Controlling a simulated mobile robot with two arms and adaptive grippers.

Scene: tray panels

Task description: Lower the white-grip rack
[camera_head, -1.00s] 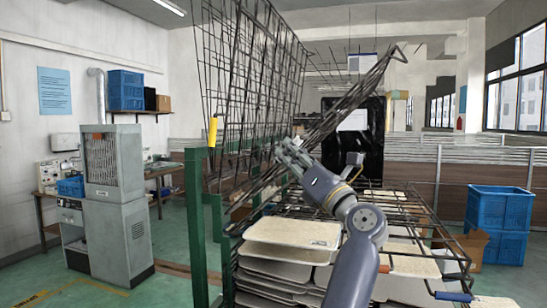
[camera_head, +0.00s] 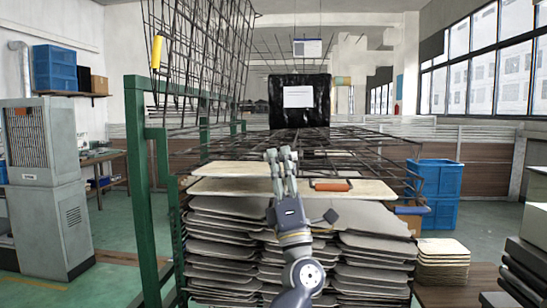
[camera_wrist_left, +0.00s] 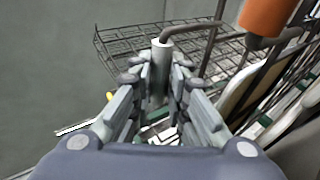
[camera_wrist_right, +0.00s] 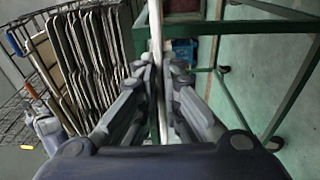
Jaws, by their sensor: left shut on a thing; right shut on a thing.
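The white grip (camera_wrist_left: 161,72), a pale grey cylinder, stands between the closed fingers of my left gripper (camera_wrist_left: 160,75) in the left wrist view. The head view shows this gripper (camera_head: 282,158) at the front edge of a dark wire rack (camera_head: 345,137), which lies about level above the tray stack; the fingers hide the grip there. An orange grip (camera_head: 331,185) is just right of the gripper. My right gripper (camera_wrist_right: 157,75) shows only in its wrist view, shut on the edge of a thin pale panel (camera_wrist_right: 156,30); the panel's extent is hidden.
A rack with a yellow grip (camera_head: 157,52) stands upright at the left. A green post (camera_head: 137,180) rises beside the stacked trays (camera_head: 225,235). Blue crates (camera_head: 437,180) and a smaller tray pile (camera_head: 443,262) stand right.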

